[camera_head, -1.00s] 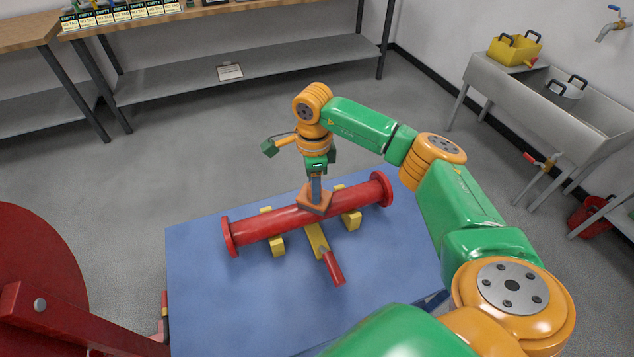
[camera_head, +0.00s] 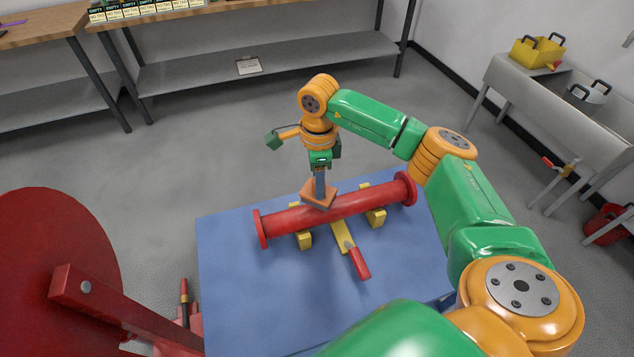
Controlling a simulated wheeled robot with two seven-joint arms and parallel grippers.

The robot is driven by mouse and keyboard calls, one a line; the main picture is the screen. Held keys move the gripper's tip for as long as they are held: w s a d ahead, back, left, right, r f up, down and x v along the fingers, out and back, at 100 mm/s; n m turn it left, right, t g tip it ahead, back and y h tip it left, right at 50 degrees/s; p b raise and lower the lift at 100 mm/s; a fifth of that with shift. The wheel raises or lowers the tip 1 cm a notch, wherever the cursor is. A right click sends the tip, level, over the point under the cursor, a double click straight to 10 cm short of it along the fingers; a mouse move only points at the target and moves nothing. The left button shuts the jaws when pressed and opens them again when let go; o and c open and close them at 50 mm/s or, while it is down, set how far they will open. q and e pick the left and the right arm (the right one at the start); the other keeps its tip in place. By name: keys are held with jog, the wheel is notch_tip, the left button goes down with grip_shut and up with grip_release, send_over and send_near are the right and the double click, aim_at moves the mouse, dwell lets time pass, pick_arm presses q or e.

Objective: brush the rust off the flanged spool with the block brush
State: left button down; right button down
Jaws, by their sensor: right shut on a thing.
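The red flanged spool (camera_head: 364,205) lies across yellow supports (camera_head: 376,217) on a blue-topped table. It has a round flange at each end, and no clear rust patch can be made out at this size. My right gripper (camera_head: 320,166) points down above the spool's middle, shut on the upright handle of the block brush (camera_head: 319,194). The brush's orange-brown block is at the top of the spool, a little left of its middle; its bristles are hidden, so contact is hard to tell. My left gripper is not in view.
A yellow tool with a red handle (camera_head: 359,263) lies in front of the spool on the blue table (camera_head: 232,290). A red disc with a bar (camera_head: 60,240) stands at left. A sink (camera_head: 545,95) with a yellow bin (camera_head: 537,52) is at right.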

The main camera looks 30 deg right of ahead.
notch_tip(320, 180, up, 2)
jog(key=shift+s+d+r+p, duration=0.1)
jog(key=shift+d+p, duration=0.05)
jog(key=shift+p, duration=0.4)
jog(key=shift+r+p, duration=1.15)
jog(key=shift+r, duration=0.25)
